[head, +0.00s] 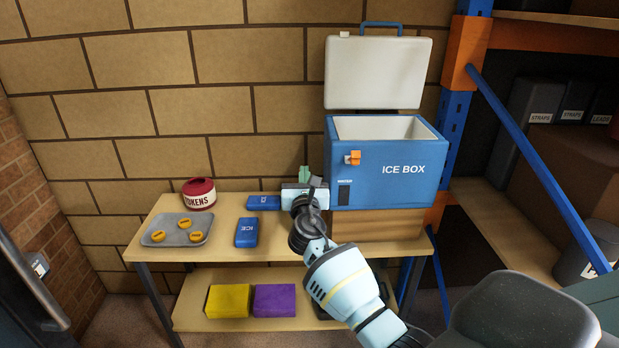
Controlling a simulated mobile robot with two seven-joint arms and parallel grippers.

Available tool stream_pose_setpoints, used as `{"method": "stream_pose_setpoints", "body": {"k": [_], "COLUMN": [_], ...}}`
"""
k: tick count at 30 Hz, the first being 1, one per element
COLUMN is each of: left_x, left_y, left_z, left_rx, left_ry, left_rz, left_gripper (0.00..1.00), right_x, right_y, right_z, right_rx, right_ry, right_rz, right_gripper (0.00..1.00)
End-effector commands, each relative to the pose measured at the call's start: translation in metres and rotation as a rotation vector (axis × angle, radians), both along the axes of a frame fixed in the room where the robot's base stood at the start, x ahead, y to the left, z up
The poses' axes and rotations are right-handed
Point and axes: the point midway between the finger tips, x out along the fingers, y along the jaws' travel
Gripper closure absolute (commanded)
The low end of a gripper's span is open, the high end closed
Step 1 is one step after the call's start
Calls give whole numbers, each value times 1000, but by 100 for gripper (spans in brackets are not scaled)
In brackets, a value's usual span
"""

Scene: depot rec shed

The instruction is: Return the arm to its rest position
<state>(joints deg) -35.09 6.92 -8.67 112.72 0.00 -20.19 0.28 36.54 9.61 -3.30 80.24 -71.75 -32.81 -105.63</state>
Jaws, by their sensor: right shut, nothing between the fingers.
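My right arm (345,285) reaches up from the lower right over the front of the wooden table (215,257). My right gripper (305,176) is shut and empty. In the picture it is just left of the blue ice box (386,165), close to its lower left side. I cannot tell whether it touches the box. The ice box stands on a wooden block with its white lid (377,72) open. My left gripper is not in view.
Two blue ice packs (263,202) (246,232) lie left of the gripper. A grey tray (155,237) with several yellow tokens and a red tokens tin (199,194) are farther left. Yellow (228,300) and purple (274,300) blocks lie below. A blue rack brace (532,170) slants at right.

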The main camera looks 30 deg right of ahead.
Motion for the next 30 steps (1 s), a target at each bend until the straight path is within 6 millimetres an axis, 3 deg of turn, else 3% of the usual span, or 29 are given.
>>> {"method": "stream_pose_setpoints", "body": {"k": [2, 23, 26, 30], "left_x": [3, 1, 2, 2], "left_y": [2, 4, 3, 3], "left_z": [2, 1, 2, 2], "left_rx": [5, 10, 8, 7], "left_ry": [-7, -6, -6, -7], "left_rz": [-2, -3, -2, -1], "left_gripper": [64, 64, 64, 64], "right_x": [-4, -8, -14, -39], "right_y": [3, 5, 9, 25], "right_z": [7, 3, -15, -77], "right_rx": [1, 8, 74, 328], "right_ry": [-3, 5, 3, -7], "right_rz": [1, 4, 30, 110], "right_gripper": [100, 100, 100, 100]}}
